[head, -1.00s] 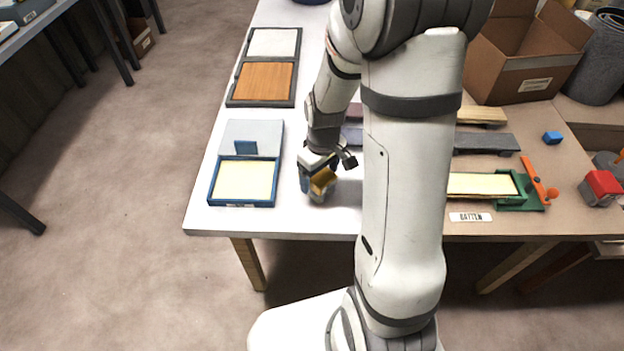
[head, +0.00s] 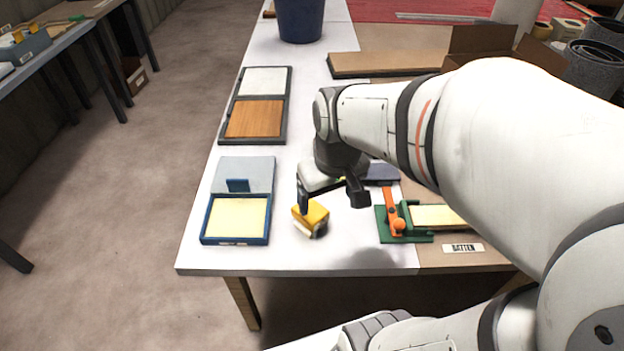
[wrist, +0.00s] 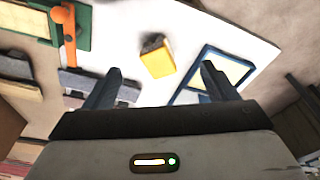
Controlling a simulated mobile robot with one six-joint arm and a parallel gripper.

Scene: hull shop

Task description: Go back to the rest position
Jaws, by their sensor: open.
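My gripper (head: 332,197) is open and empty above the white part of the table (head: 300,253). In the wrist view the two fingers of my gripper (wrist: 158,85) stand wide apart, with nothing between them. A yellow block with a pale, greyish end (head: 311,216) lies on the table below and slightly left of the gripper in the head view. It also shows beyond the fingertips in the wrist view (wrist: 158,61), apart from them. My arm hides part of the table's right side.
A blue-framed tray with a cream panel (head: 237,218) lies left of the block. A dark frame with white and wooden panels (head: 254,119) lies behind it. A green fixture with an orange lever (head: 392,222) holds a pale batten (head: 436,217). A blue bin (head: 300,20) stands at the back.

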